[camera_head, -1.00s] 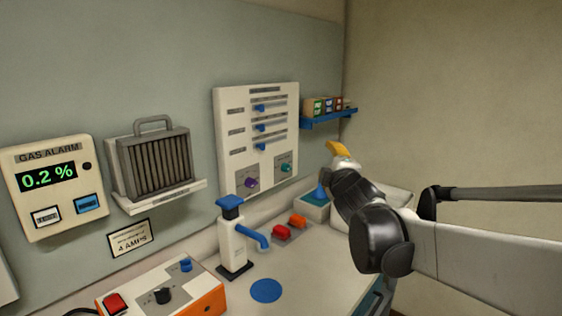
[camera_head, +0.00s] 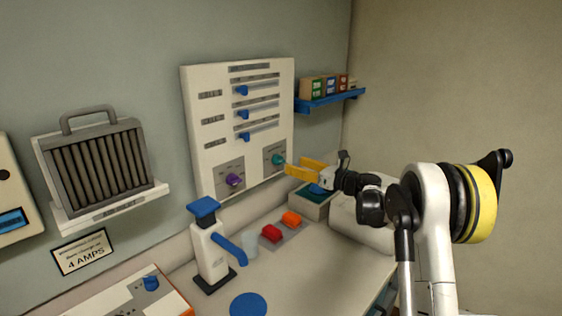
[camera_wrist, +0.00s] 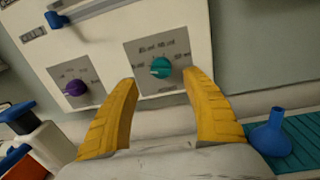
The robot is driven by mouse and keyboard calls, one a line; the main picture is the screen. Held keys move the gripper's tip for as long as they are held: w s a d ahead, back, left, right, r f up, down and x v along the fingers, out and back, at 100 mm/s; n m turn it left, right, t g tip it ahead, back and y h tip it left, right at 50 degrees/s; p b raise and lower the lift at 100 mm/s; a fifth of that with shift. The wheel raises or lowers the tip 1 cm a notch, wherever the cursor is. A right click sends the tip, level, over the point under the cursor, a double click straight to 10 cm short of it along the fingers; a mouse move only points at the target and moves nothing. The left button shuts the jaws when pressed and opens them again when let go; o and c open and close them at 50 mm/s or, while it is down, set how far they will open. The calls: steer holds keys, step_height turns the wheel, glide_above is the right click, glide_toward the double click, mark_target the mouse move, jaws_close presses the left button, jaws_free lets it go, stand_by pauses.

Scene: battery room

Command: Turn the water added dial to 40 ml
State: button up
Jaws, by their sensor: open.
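The white wall panel (camera_head: 205,130) carries two round dials at its bottom. The teal dial (camera_head: 278,160) is at lower right and the purple dial (camera_head: 234,180) is at lower left. In the wrist view the teal dial (camera_wrist: 161,67) has a light pointer mark on its left side; the scale print around it is too blurred to read surely. My gripper (camera_head: 291,168) has yellow fingers and is open, close to the teal dial. In the wrist view the fingertips (camera_wrist: 161,79) stand apart, one on each side below the dial, with nothing between them.
Three blue sliders sit above the dials, including the lowest slider (camera_head: 244,138). A blue shelf (camera_head: 325,102) holds small boxes right of the panel. A blue funnel (camera_wrist: 270,130) stands below right. A white pump with blue top (camera_head: 208,245) stands on the counter left.

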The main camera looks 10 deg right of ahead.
mark_target(283, 160)
steer(key=b+x, duration=0.1)
steer(key=x, duration=0.6)
steer(key=shift+w, duration=0.15)
steer(key=c, duration=1.2)
